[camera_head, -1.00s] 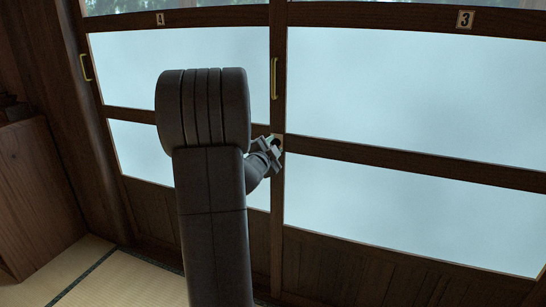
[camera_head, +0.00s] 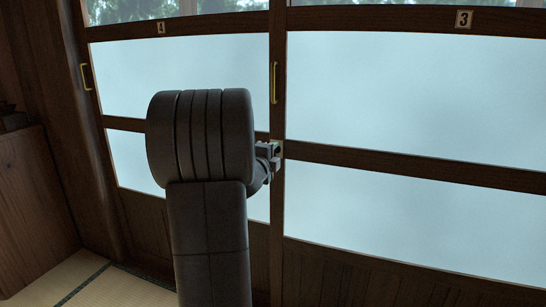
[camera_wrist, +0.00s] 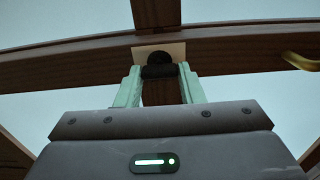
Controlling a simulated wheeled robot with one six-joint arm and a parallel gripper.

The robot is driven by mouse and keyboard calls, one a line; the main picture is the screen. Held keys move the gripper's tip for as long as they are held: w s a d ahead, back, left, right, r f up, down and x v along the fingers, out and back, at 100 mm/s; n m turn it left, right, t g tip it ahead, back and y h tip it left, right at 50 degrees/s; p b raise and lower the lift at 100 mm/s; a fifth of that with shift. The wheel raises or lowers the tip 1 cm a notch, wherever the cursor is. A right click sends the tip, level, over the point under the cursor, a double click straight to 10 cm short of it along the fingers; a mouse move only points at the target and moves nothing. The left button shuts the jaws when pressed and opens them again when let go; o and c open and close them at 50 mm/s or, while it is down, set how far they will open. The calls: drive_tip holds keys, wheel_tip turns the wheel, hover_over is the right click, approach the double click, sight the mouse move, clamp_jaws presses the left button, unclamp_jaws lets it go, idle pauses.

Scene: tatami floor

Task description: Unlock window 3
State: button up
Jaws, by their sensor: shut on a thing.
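Window 3 (camera_head: 400,90) is a frosted sliding panel in a dark wood frame, marked by a number 3 plate (camera_head: 464,18). A pale lock plate (camera_wrist: 140,53) with a dark round knob (camera_wrist: 158,58) sits on the wooden upright at the crossbar, at window 3's left edge. My gripper (camera_wrist: 159,75) is at the lock, its two pale green fingers either side of the dark knob and shut on it. In the head view my gripper (camera_head: 272,149) is at the same upright, partly hidden by my arm. The knob itself is hard to make out there.
Window 4 (camera_head: 200,60), marked by a 4 plate (camera_head: 161,28), stands to the left. A brass handle (camera_head: 274,82) is on the upright above the lock, and another handle (camera_head: 86,77) is at far left. A wooden cabinet (camera_head: 35,205) stands left; tatami (camera_head: 120,288) shows below.

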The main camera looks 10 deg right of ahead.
idle(0.3)
drive_tip(key=o, duration=1)
drive_tip(key=shift+s, duration=0.1)
drive_tip(key=p+v, duration=0.2)
drive_tip(key=v, duration=1.1)
drive_tip(key=shift+s+a, duration=0.25)
drive_tip(key=b+x, duration=0.2)
drive_tip(key=x, duration=1.2)
drive_tip(key=shift+s+a, duration=0.1)
drive_tip(key=shift+s, duration=0.05)
